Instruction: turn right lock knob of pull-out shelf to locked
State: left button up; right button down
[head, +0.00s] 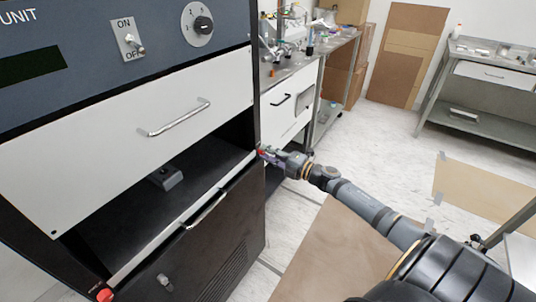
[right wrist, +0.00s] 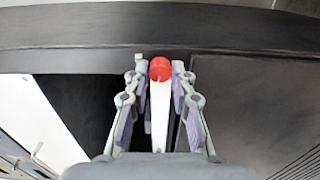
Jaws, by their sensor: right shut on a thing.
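The red right lock knob (head: 261,152) sits at the right end of the pull-out shelf's pale front edge (head: 170,229), by the cabinet's right post. My right gripper (head: 266,154) reaches it from the right. In the right wrist view the red knob (right wrist: 160,69) lies between the two fingertips (right wrist: 160,74), and the fingers are shut on it. The knob's pointer and lock marking cannot be made out. The other red knob (head: 105,295) is at the shelf's left end. My left gripper is not in view.
A white drawer front with a handle (head: 180,118) is above the shelf opening. A small dark grey object (head: 166,178) lies inside the opening. A bench with a white drawer (head: 290,105) stands behind my right gripper.

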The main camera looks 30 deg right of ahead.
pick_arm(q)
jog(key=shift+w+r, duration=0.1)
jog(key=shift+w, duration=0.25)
pick_arm(e)
jog(key=shift+f+n, duration=0.1)
jog(key=shift+n, duration=0.9)
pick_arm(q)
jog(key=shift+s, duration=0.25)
pick_arm(e)
jog(key=c, duration=1.1)
grip_release()
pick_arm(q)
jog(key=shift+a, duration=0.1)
